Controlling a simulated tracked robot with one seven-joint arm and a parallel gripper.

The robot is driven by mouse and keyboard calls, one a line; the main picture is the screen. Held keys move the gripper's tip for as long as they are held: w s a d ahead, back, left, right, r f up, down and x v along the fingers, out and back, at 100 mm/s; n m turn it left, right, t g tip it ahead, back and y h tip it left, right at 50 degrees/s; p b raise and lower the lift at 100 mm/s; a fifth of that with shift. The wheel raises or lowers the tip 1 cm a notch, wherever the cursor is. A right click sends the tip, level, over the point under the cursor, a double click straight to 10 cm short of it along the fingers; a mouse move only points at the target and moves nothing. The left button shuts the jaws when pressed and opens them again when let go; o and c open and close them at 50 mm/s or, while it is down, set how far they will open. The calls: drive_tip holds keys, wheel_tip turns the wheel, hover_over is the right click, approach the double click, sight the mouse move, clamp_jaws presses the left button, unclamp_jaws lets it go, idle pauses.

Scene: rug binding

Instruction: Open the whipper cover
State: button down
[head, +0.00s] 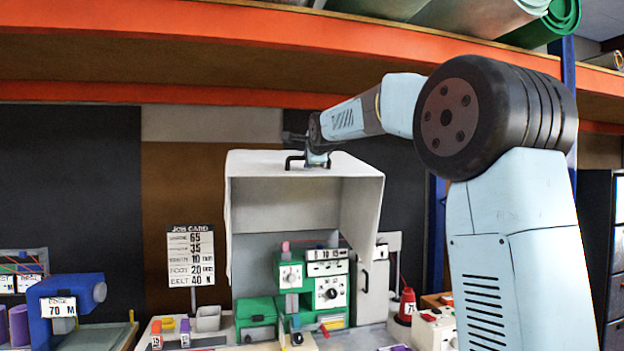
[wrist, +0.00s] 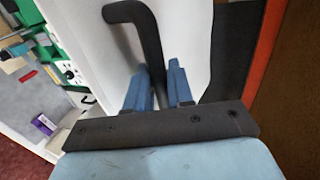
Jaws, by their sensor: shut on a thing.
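The whipper cover (head: 282,205) is a pale grey box-shaped hood. In the head view it stands raised, its open side facing me, with the green and white machine (head: 288,270) showing below and inside it. A black bar handle (head: 291,160) sits on the cover's top face. My gripper (head: 318,160) is at that handle, above the cover. In the wrist view the blue fingers of my gripper (wrist: 158,90) are shut on the black handle (wrist: 150,35), with the white cover face (wrist: 190,35) just behind. The handle's lower end is hidden between the fingers.
An orange-edged shelf (head: 200,45) with rolled rugs runs overhead, above the cover. A job card sign (head: 190,256) stands left of the machine. A blue machine (head: 70,300) is at the far left. A red cone-shaped item (head: 407,304) stands at right on the bench.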

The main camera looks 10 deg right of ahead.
drive_tip(key=shift+w+a+r, duration=0.1)
drive_tip(key=shift+w+r, duration=0.7)
drive_tip(key=shift+r, duration=0.25)
drive_tip(key=shift+w+r, duration=0.8)
drive_tip(key=shift+r, duration=0.2)
drive_tip(key=c, duration=1.2)
unclamp_jaws()
drive_tip(key=shift+o, duration=0.2)
drive_tip(key=shift+s, duration=0.1)
drive_tip(key=v, duration=1.3)
drive_tip(key=shift+s, duration=0.25)
